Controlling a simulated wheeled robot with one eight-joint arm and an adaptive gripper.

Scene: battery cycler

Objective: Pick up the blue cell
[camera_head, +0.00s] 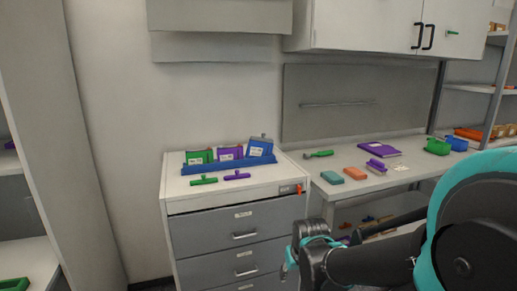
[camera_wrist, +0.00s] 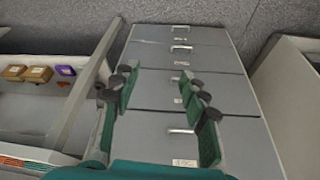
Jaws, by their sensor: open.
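The blue cell (camera_head: 260,147) stands at the right end of a blue rack (camera_head: 228,165) on top of the grey drawer cabinet (camera_head: 240,219). It leans slightly and has a white label. A purple cell (camera_head: 230,153) and a green cell (camera_head: 199,157) stand to its left in the same rack. In the head view my arm is at the lower right, below and right of the cell, and the gripper fingers are hard to make out. In the wrist view my gripper (camera_wrist: 160,92) is open and empty, with cabinet drawers behind its fingers. The blue cell is not in the wrist view.
A green tool (camera_head: 204,181) and a purple tool (camera_head: 237,175) lie in front of the rack. The workbench (camera_head: 340,190) on the right holds teal and orange blocks, a purple folder (camera_head: 379,149) and green and blue bins. A wall cabinet (camera_head: 375,24) hangs above.

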